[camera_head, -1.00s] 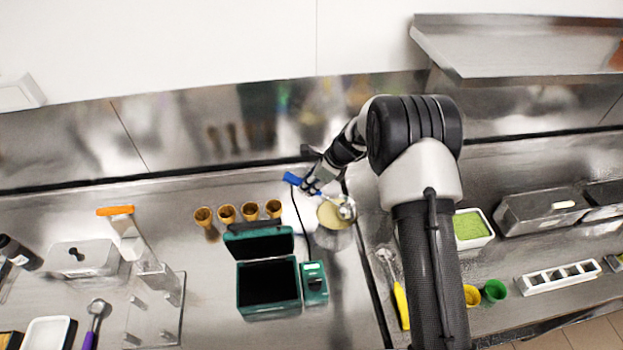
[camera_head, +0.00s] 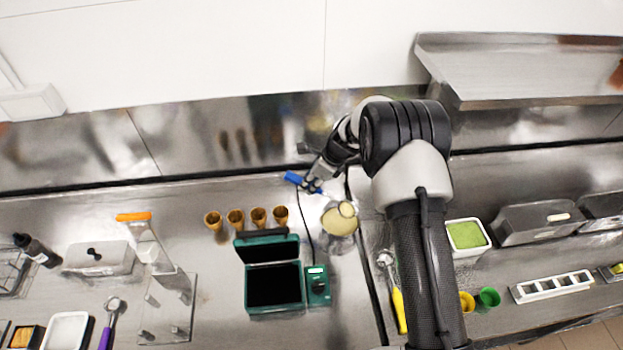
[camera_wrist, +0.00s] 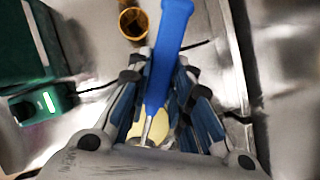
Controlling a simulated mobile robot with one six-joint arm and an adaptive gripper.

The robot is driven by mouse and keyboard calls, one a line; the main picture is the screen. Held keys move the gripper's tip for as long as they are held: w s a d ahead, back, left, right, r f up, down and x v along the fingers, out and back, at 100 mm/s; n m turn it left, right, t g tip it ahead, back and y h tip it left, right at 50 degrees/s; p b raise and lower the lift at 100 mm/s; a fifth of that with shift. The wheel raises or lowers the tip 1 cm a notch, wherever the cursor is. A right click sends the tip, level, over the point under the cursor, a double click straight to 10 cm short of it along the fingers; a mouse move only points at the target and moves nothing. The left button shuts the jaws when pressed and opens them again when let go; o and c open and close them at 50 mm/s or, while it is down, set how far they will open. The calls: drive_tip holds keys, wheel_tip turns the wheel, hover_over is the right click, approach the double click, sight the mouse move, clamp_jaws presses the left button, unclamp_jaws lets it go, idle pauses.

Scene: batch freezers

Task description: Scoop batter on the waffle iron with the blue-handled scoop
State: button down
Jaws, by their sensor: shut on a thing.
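My gripper (camera_head: 313,186) is shut on the blue handle of the scoop (camera_head: 293,178). In the wrist view the blue handle (camera_wrist: 168,50) stands between the fingers (camera_wrist: 160,85). The scoop's bowl (camera_head: 347,209) is over or in the round container of pale batter (camera_head: 337,226), and it looks pale like the batter. I cannot tell how full it is. The green waffle iron (camera_head: 273,308) stands left of and nearer than the batter, with its lid raised and its dark plate bare. My fingers hide much of the batter in the wrist view.
Several brown cones (camera_head: 236,219) stand behind the waffle iron. A green control box (camera_head: 318,285) with a cable sits at its right side. A yellow-handled scoop (camera_head: 399,308) lies right of the batter. An orange-topped stand (camera_head: 134,217) is at left.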

sight(301, 180)
drive_tip(key=shift+a+r+h+p, duration=0.15)
drive_tip(key=shift+a+h+p, duration=0.15)
drive_tip(key=shift+p, duration=0.9)
drive_tip(key=p, duration=0.1)
drive_tip(key=a+h+p, duration=0.1)
drive_tip(key=shift+w+g+p, duration=0.25)
drive_tip(key=shift+g+p, duration=0.05)
drive_tip(key=shift+p, duration=0.1)
drive_tip(key=shift+w+a+f+h+b, duration=0.1)
drive_tip(key=shift+a+f+h+b, duration=0.3)
drive_tip(key=shift+a+h, duration=0.1)
drive_tip(key=shift+w+a, duration=0.1)
drive_tip(key=shift+a, duration=0.05)
